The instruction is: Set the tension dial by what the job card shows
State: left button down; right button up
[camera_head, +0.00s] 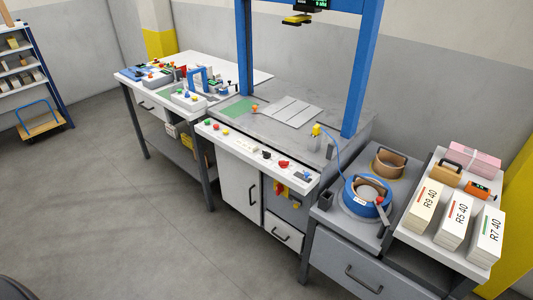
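The strapping machine stands in the middle, with a white control strip (235,143) along its front edge. The strip bears green, yellow and red buttons and a dark round knob (267,155), which may be the tension dial; its setting is too small to read. A red knob or button (284,164) is to its right. I cannot pick out the job card for sure. A display (317,4) with green digits is cut off at the top edge, its text unreadable. Neither of my grippers is in view.
A blue arch (361,70) rises over the grey machine top. At right are a blue strap reel (368,199) and boxes marked R9 40 (425,207), R5 40 (456,220) and R7 40 (486,236). A cluttered workbench (235,70) stands left. The front floor is clear.

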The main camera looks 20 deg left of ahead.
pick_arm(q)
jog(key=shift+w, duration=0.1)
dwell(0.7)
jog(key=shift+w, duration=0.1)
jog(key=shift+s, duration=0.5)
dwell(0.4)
